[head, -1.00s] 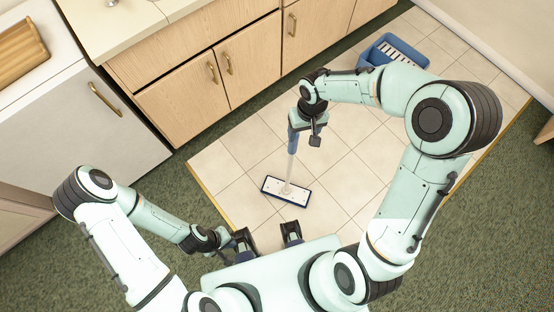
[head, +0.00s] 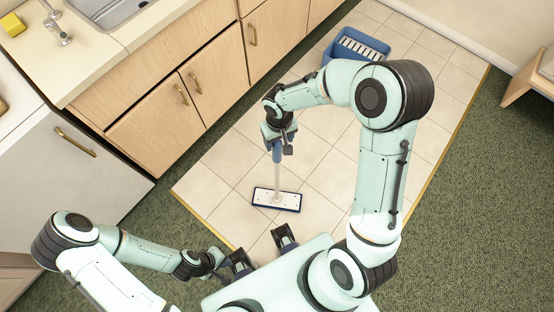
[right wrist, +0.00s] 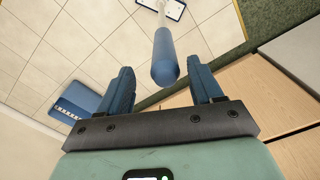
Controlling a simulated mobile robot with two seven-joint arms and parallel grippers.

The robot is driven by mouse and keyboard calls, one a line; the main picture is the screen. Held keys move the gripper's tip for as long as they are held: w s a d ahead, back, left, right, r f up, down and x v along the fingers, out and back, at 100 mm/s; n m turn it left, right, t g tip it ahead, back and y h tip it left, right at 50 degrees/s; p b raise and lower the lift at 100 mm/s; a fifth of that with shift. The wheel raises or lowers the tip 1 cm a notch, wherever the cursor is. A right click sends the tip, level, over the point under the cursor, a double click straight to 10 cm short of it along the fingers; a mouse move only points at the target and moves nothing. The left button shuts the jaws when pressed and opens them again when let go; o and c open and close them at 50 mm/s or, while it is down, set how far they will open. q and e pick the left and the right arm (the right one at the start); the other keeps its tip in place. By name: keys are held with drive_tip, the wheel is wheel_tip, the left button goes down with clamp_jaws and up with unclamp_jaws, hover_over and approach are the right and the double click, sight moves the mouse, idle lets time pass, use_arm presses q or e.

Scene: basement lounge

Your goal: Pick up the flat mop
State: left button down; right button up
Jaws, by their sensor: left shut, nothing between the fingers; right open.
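The flat mop stands upright on the tiles in the head view, with a white and navy flat head (head: 276,200) and a pale pole rising to a blue grip. In the right wrist view its blue grip end (right wrist: 165,62) lies between the two fingers, with a gap on each side. My right gripper (head: 279,138) is open over the top of the mop; its open fingers also show in the right wrist view (right wrist: 163,82). My left gripper (head: 214,262) is shut and empty, low beside my base and away from the mop; it is partly hidden.
A blue basket (head: 357,47) stands on the tiles beyond my right arm. Wooden cabinets (head: 190,85) with a sink (head: 104,8) line the left. A yellow sponge (head: 12,25) is on the counter. Tiles around the mop head are clear.

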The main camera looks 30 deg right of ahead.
drive_tip(key=f, duration=0.4)
drive_tip(key=shift+w+a+f, duration=0.15)
drive_tip(key=shift+w+a, duration=0.05)
drive_tip(key=shift+a, duration=0.05)
clamp_jaws()
